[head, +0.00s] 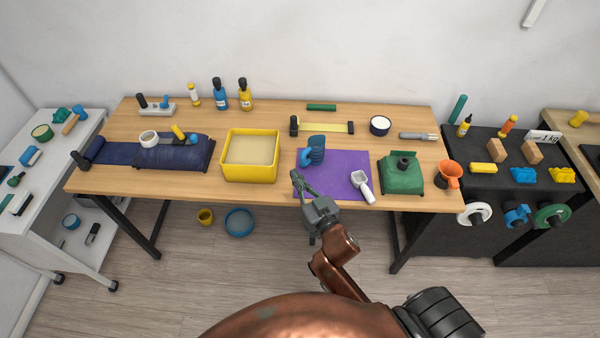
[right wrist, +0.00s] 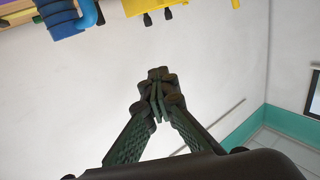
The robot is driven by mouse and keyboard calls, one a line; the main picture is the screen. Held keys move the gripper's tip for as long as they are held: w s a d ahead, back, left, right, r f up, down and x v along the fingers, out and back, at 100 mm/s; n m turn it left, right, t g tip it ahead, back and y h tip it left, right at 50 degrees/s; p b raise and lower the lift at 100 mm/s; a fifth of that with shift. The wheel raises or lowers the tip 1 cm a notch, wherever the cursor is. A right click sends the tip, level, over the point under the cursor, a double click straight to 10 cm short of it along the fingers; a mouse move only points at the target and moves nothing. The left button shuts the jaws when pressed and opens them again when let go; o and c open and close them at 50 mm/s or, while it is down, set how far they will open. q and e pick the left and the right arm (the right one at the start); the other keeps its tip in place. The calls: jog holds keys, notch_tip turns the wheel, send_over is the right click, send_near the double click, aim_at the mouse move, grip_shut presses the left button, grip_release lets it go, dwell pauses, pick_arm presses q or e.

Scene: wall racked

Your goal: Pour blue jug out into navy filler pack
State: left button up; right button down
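The blue jug (head: 316,148) stands on the purple mat (head: 345,163) near the middle of the table; its handle is on the left. The jug (right wrist: 60,18) also shows at the top left of the right wrist view, partly cut off. The navy filler pack (head: 185,158) lies on the left part of the table, with a white ring-like cup (head: 149,138) and a yellow-and-blue item (head: 180,133) on or behind it. My right gripper (head: 297,175) is at the mat's front left, in front of the jug and apart from it. Its fingertips (right wrist: 158,85) meet, with nothing between them. My left gripper is out of view.
A yellow bin (head: 250,176) stands between pack and mat. A white scoop (head: 362,184) lies on the mat's right. A green pack (head: 400,180) and an orange funnel-like cup (head: 450,172) are further right. Bottles (head: 220,96) stand at the back.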

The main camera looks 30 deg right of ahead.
jog(key=c, duration=2.7)
grip_release()
jog(key=o, duration=2.1)
jog(key=shift+o, duration=0.2)
